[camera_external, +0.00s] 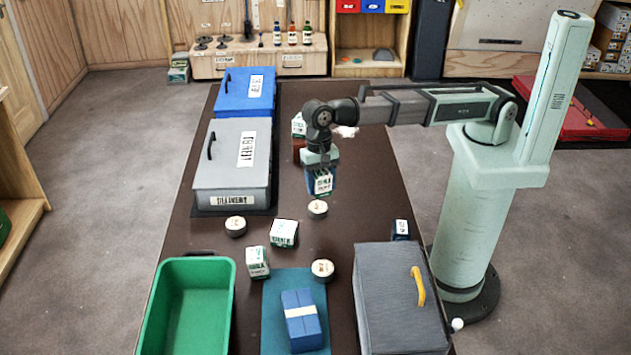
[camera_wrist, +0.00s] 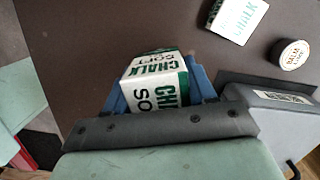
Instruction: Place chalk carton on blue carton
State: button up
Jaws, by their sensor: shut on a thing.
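My gripper (camera_external: 321,188) is above the dark table, shut on a white-and-green chalk carton (camera_external: 323,183). In the wrist view the chalk carton (camera_wrist: 155,85) sits between the blue fingers (camera_wrist: 155,90), its "CHALK SOFT" lettering showing. The blue carton (camera_external: 300,328) with a pale band lies on a teal mat (camera_external: 278,300) at the table's near end, well apart from my gripper. More white-and-green cartons stand on the table, one at the middle (camera_external: 284,233) and one nearer (camera_external: 257,262).
Round tins (camera_external: 318,208), (camera_external: 236,226), (camera_external: 323,269) lie among the cartons. A green bin (camera_external: 228,300) is left of the mat, a grey fabric box (camera_external: 395,290) with a yellow handle right. Grey (camera_external: 215,165) and blue (camera_external: 232,85) lidded cases line the left edge.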

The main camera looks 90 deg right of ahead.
jog(key=a+r+n, duration=0.2)
jog(key=a, duration=1.2)
jog(key=a+r+n, duration=0.1)
jog(key=a+r, duration=0.1)
jog(key=a, duration=1.1)
notch_tip(320, 180, up, 2)
jog(key=m, duration=0.7)
send_over(301, 315)
jog(key=shift+d+f, duration=0.2)
jog(key=shift+f, duration=2.1)
jog(key=shift+d+f, duration=0.15)
jog(key=shift+f, duration=2.15)
jog(key=shift+f, duration=0.15)
jog(key=o, duration=1.1)
